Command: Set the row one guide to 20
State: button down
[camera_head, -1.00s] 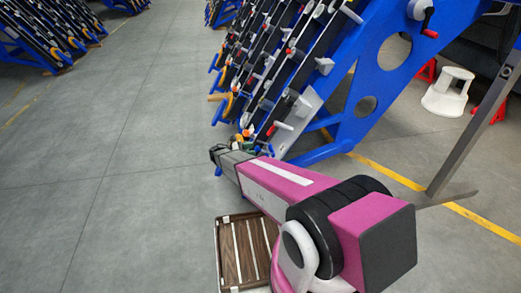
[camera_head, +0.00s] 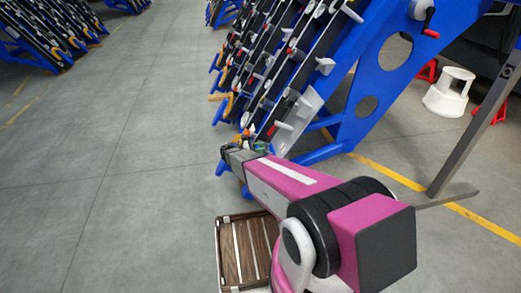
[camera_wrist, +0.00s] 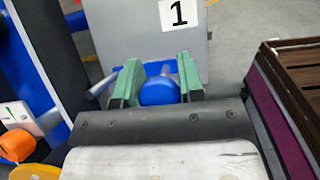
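In the wrist view, my gripper (camera_wrist: 158,82) has two green fingers set well apart. A blue rounded knob (camera_wrist: 158,91) lies between them, nearly filling the gap; I cannot tell whether the fingers touch it. Behind it stands a grey plate with a label "1" (camera_wrist: 179,13). At left, an orange knob (camera_wrist: 16,145) sits by a white scale plate (camera_wrist: 18,115), its marks too small to read. In the head view, my gripper (camera_head: 245,142) is low at the front of the blue harvester chassis (camera_head: 355,95), its fingers hard to make out there.
A brown slatted crate (camera_head: 222,255) stands on the floor beside my arm and shows at right in the wrist view (camera_wrist: 265,60). A white step stool (camera_head: 450,92) and a dark post (camera_head: 480,120) stand at right.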

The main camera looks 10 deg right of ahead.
jog(key=shift+w, duration=1)
jog(key=c, duration=0.8)
grip_release()
jog(key=shift+o, duration=0.2)
jog(key=shift+a, duration=0.1)
jog(key=a, duration=1)
jog(key=shift+a, duration=0.3)
jog(key=shift+a, duration=0.1)
